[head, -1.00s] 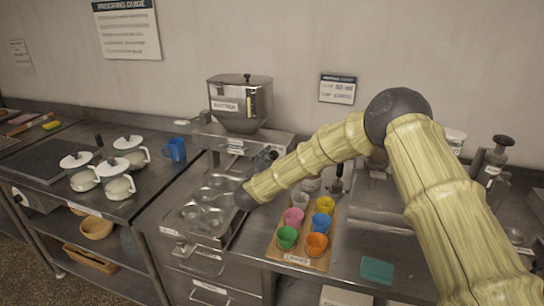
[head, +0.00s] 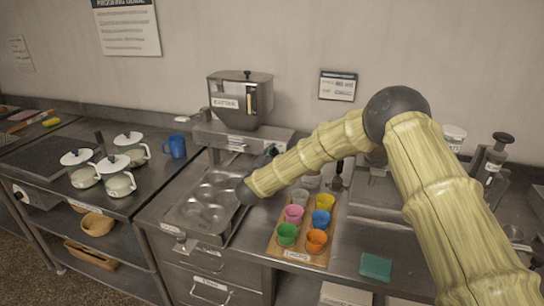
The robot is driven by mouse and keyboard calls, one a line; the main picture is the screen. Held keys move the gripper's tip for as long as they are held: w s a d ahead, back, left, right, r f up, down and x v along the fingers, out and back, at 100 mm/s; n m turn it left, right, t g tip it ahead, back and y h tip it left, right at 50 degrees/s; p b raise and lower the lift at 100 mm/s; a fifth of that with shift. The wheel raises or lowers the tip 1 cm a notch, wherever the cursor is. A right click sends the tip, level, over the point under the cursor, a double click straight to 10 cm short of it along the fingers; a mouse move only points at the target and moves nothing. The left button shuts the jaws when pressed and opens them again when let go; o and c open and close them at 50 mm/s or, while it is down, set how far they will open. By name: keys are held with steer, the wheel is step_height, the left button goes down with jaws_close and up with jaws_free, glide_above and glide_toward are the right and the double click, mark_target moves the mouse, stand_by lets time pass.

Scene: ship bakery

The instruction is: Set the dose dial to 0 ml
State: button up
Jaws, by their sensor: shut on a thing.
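The batter depositor (head: 240,138) stands against the wall, with a steel hopper (head: 238,98) on top and a labelled front. My gripper (head: 268,156) is small, dark and partly behind my own forearm, at the front right of the depositor's base. It is shut at the spot where the dose dial would sit. The dial itself is hidden by my gripper and wrist, so its setting and scale cannot be read.
A muffin tin (head: 212,205) lies below the depositor. Right of it, a wooden board (head: 281,243) holds several coloured cups. A blue mug (head: 174,146) and several white lidded pots (head: 118,184) stand left. A teal cloth (head: 376,266) lies front right.

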steer(key=shift+n, duration=0.3)
steer(key=n+b, duration=0.1)
steer(key=n, duration=0.2)
steer(key=shift+n, duration=0.4)
steer(key=shift+n+b, duration=0.45)
steer(key=shift+n, duration=1.65)
steer(key=o, duration=1.1)
steer(key=shift+o, duration=0.2)
steer(key=v, duration=1.2)
